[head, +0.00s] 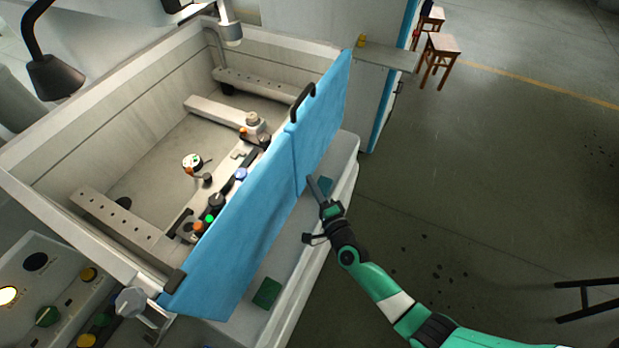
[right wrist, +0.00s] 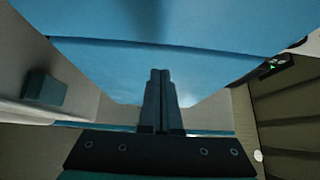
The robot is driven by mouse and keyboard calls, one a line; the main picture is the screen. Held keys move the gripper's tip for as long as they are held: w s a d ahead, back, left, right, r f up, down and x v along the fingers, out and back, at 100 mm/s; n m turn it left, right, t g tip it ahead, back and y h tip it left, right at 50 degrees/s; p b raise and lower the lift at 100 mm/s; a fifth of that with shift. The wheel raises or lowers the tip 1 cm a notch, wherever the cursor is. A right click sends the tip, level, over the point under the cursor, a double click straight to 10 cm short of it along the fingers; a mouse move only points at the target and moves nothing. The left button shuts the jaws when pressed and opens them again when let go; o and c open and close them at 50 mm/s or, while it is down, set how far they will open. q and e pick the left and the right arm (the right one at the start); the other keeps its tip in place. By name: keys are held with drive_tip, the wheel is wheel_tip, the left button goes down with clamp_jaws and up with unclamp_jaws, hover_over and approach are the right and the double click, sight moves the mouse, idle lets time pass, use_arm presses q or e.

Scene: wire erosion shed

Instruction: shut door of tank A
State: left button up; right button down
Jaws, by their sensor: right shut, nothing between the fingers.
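The tank (head: 100,95) is an open pale grey basin in the head view. Its blue door (head: 235,255) stands along the tank's right side, with a black handle (head: 301,102) on its top edge. The door looks upright, tilted slightly; I cannot tell whether it is latched. My right gripper (head: 313,184) is shut and empty, close to the door's outer face near its middle seam. In the right wrist view the shut fingers (right wrist: 160,80) point at the blue door panel (right wrist: 100,65); contact cannot be told. My left gripper is not in view.
Inside the tank lie a perforated rail (head: 115,218) and clamps. A control panel (head: 60,295) with knobs stands at lower left. Stools (head: 440,50) stand far off; the floor at right is mostly clear.

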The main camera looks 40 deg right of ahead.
drive_tip(key=a, duration=0.2)
drive_tip(key=a+p, duration=0.1)
drive_tip(key=a, duration=0.5)
drive_tip(key=shift+s+a+r+p, duration=0.1)
drive_tip(key=shift+s+a+p, duration=0.15)
drive_tip(key=shift+p, duration=0.1)
drive_tip(key=shift+s+a, duration=0.15)
drive_tip(key=shift+a, duration=0.35)
